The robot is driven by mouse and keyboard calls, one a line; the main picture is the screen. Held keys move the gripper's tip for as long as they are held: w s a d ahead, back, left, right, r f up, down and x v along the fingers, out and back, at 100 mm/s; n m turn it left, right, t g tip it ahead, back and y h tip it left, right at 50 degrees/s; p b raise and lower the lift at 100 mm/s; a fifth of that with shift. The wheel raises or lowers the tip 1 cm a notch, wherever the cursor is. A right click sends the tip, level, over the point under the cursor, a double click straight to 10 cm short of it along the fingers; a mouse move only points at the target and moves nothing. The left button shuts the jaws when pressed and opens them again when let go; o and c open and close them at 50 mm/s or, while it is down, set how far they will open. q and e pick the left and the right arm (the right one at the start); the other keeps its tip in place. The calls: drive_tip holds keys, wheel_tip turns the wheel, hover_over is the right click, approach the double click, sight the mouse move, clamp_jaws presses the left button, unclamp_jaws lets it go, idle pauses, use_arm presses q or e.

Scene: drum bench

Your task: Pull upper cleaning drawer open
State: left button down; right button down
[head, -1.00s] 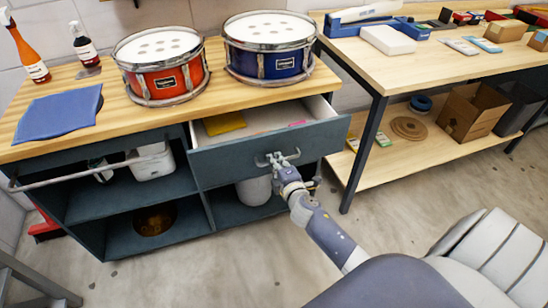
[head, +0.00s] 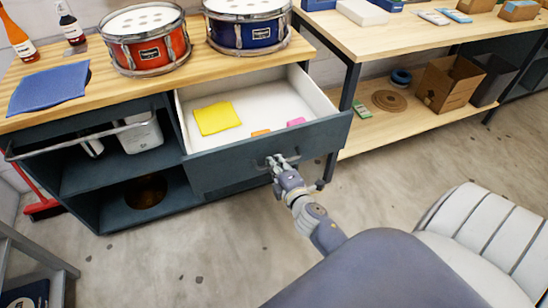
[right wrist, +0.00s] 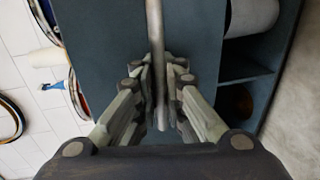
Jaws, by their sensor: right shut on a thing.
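The upper cleaning drawer (head: 245,158) of the bench is pulled well out, and its white inside shows in the head view. A yellow cloth (head: 216,118), an orange item and a pink item (head: 296,122) lie in it. My right gripper (head: 279,163) is at the drawer's front and shut on the drawer handle (head: 268,162). In the right wrist view the handle bar (right wrist: 158,60) runs between the fingers (right wrist: 160,85) of that gripper, in front of the dark drawer front. My left gripper is not in view.
A red drum (head: 146,42) and a blue drum (head: 248,25) stand on the wooden bench top (head: 120,82) beside a blue cloth (head: 48,88) and bottles. A second table (head: 400,38) stands to the right. The floor in front is clear.

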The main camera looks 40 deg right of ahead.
drive_tip(key=shift+r, duration=0.1)
drive_tip(key=c, duration=2)
unclamp_jaws()
drive_tip(key=shift+o, duration=0.2)
drive_tip(key=v, duration=1.2)
